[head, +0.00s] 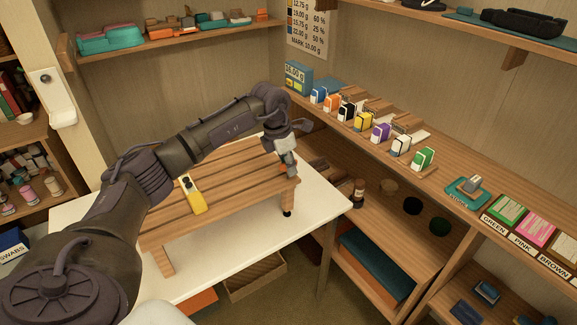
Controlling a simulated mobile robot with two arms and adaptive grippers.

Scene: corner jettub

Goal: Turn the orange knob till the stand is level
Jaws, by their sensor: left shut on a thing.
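The wooden slatted stand (225,170) is on a white table (235,262). A yellow level (194,197) lies on its slats; its bubble is too small to read. My left gripper (289,168) points down at the stand's right end, above the front right leg. It is shut on the orange knob (283,168), of which only a small orange patch shows beside the fingers. A black foot (287,213) is under that leg. I cannot tell from here whether the stand is level. My right gripper is not in view.
A shelf (462,227) on the right holds a row of coloured boxes, a teal scale (465,190) and labelled trays. A small dark bottle (358,191) stands beyond the table's right edge. An empty wooden crate (255,277) is below the table. The table's front right is clear.

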